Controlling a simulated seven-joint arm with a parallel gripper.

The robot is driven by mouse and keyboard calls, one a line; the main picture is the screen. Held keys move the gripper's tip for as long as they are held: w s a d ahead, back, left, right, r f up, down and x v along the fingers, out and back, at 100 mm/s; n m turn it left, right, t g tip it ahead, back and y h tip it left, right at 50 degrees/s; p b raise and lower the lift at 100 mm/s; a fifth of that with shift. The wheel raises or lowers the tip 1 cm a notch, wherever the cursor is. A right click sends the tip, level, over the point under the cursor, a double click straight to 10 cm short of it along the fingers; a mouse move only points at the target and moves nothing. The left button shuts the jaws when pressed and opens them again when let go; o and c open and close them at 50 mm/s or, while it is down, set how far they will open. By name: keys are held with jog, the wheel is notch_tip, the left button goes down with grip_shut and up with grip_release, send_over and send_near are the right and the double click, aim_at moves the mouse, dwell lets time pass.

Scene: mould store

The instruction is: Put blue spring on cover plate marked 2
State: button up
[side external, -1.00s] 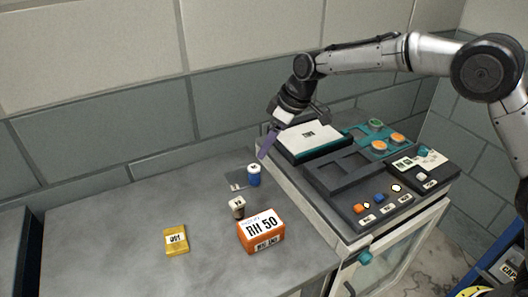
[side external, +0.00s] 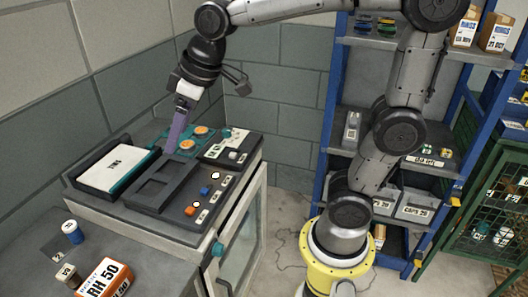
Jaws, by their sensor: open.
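A blue cylinder with a pale top (side external: 72,232) stands at the lower left on the grey bench. A smaller blue piece (side external: 204,190) sits in a row on the dark panel, between an orange and a white piece. I cannot tell which is the blue spring. The other finger is not clear. It is well apart from the blue cylinder.
A teal tray with orange discs (side external: 201,131) lies by the wall. A white-topped box (side external: 115,168) is left of my gripper. An orange RH 50 box (side external: 103,278) and a small labelled cylinder (side external: 68,275) are at lower left. A blue shelf rack (side external: 335,80) stands at right.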

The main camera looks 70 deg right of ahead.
jog(key=s+d+f+m, duration=0.1)
jog(key=s+d+f, duration=0.1)
jog(key=s, duration=0.6)
jog(key=s+d+f+m+h, duration=0.1)
jog(key=s+d+f+m, duration=0.1)
jog(key=s, duration=0.7)
jog(key=shift+d+f+t, duration=0.4)
jog(key=shift+d, duration=0.15)
jog(key=shift+o, duration=0.4)
